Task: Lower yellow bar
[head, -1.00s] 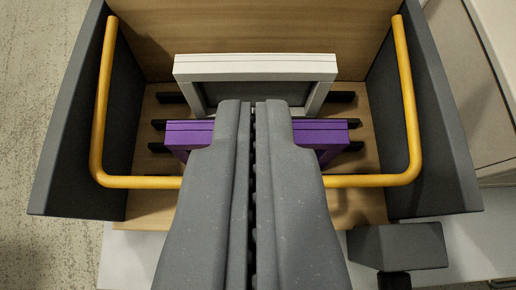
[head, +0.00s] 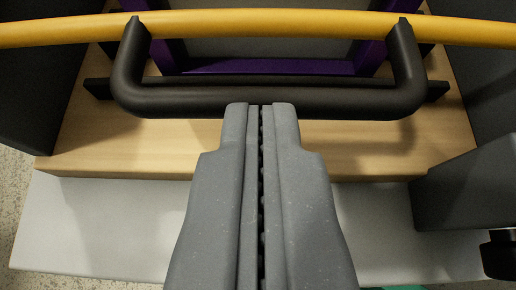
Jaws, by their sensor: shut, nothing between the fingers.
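The yellow bar (head: 300,24) runs across the top of the head view, in front of the purple and grey frames. A black U-shaped handle (head: 270,102) hangs below the bar, its two ends meeting the bar. My gripper (head: 261,106) is shut and empty. Its fingertips overlap the lower edge of the black handle in the picture; I cannot tell whether they touch it. The far ends of the bar are out of view.
A purple frame (head: 270,67) stands behind the bar. A wooden base (head: 110,145) lies below, with a white slab (head: 100,225) in front. Dark side walls (head: 40,90) flank the base. A dark grey block (head: 470,190) stands at right.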

